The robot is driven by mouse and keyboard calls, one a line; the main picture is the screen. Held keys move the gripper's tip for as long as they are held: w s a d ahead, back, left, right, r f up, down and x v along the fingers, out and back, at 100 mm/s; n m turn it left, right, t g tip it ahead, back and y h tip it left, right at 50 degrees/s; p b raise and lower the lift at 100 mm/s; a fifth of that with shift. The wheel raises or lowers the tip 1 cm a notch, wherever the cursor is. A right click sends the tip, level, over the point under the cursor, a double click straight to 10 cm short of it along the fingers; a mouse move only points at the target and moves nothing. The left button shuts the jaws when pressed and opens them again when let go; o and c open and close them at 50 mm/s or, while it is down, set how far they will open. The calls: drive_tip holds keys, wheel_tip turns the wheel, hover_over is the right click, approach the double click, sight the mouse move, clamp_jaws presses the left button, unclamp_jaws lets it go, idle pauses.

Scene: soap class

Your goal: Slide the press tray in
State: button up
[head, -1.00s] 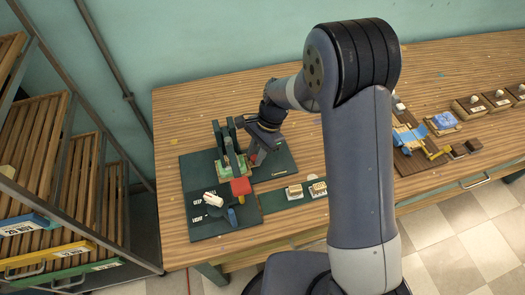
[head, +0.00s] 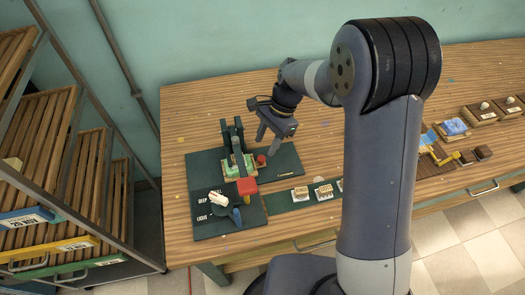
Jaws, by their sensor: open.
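The dark green press (head: 226,137) stands on a dark green base board at the left of the table. Its tray (head: 250,170), with light green and tan edges, lies at the foot of the press, between and under its uprights. A red knob (head: 261,159) is at the tray's right side. My gripper (head: 268,146) is open and empty, pointing down, above and just right of the press, near the knob. It appears clear of the knob. How deep the tray sits is hard to tell at this size.
A red block handle (head: 247,186) sticks out in front of the press. A dial board (head: 224,224) with a white pointer and a blue lever lies nearer. Soap stamps (head: 300,194) sit on a green strip to the right. A wooden rack (head: 50,150) stands left.

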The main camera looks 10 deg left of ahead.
sight(260, 159)
drive_tip(key=v, duration=0.5)
drive_tip(key=shift+w+r, duration=0.1)
drive_tip(key=shift+r, duration=0.2)
drive_tip(key=p+x, duration=0.1)
drive_tip(key=x, duration=0.9)
drive_tip(key=shift+f, duration=0.35)
drive_tip(key=shift+w+d+f, duration=0.1)
drive_tip(key=shift+w+d, duration=0.15)
drive_tip(key=shift+d, duration=0.4)
drive_tip(key=shift+w+d+r, duration=0.1)
drive_tip(key=shift+w+d, duration=0.15)
drive_tip(key=shift+d, duration=0.35)
drive_tip(key=shift+w+d+f, duration=0.1)
drive_tip(key=shift+w+d, duration=0.15)
drive_tip(key=shift+d, duration=0.4)
